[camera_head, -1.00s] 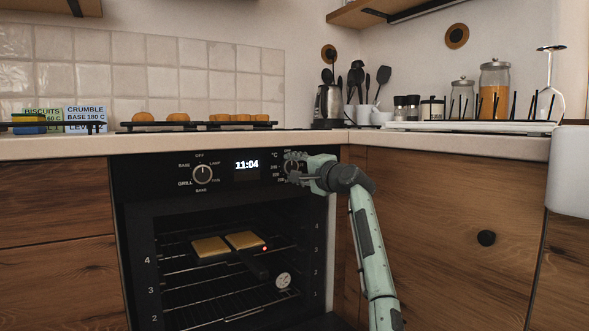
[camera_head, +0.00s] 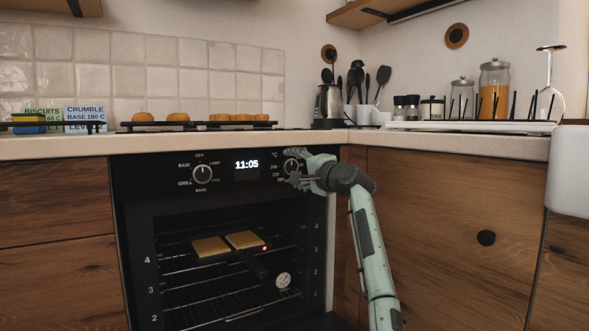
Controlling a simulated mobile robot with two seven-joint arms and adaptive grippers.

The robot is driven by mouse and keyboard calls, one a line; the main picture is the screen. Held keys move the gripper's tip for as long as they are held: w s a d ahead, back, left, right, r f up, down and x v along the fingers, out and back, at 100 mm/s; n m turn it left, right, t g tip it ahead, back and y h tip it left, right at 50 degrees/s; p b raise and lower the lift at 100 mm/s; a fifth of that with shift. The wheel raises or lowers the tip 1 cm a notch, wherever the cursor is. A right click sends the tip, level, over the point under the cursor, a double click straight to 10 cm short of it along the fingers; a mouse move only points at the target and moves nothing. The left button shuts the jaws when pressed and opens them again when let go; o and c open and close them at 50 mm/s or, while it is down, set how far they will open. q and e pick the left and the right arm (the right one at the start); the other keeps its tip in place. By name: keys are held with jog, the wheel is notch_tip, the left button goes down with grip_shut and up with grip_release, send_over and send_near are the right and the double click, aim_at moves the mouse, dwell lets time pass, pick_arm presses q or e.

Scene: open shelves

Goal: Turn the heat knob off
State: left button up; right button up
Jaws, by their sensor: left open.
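The heat knob (camera_head: 291,166), a round dial with temperature marks and a °C sign, sits at the right of the black oven panel. My left gripper (camera_head: 299,169), pale green with dark fingers, is open at the knob's right side and covers part of its scale. I cannot tell whether the fingers touch the knob. The knob's exact pointer setting is too small to read. A second knob (camera_head: 203,174), marked OFF, LAMP, BAKE and GRILL, sits at the left of the panel. My right gripper is not in view.
The oven (camera_head: 135,235) holds a pan with two golden slabs (camera_head: 243,240) on a rack, and a round dial thermometer (camera_head: 283,281). The countertop (camera_head: 90,147) edge runs just above the panel. A wooden cabinet (camera_head: 440,220) stands to the right.

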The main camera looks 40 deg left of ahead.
pick_arm(q)
jog(key=shift+d, duration=0.1)
jog(key=v, duration=1.1)
jog(key=shift+s+d, duration=0.2)
jog(key=shift+d, duration=0.15)
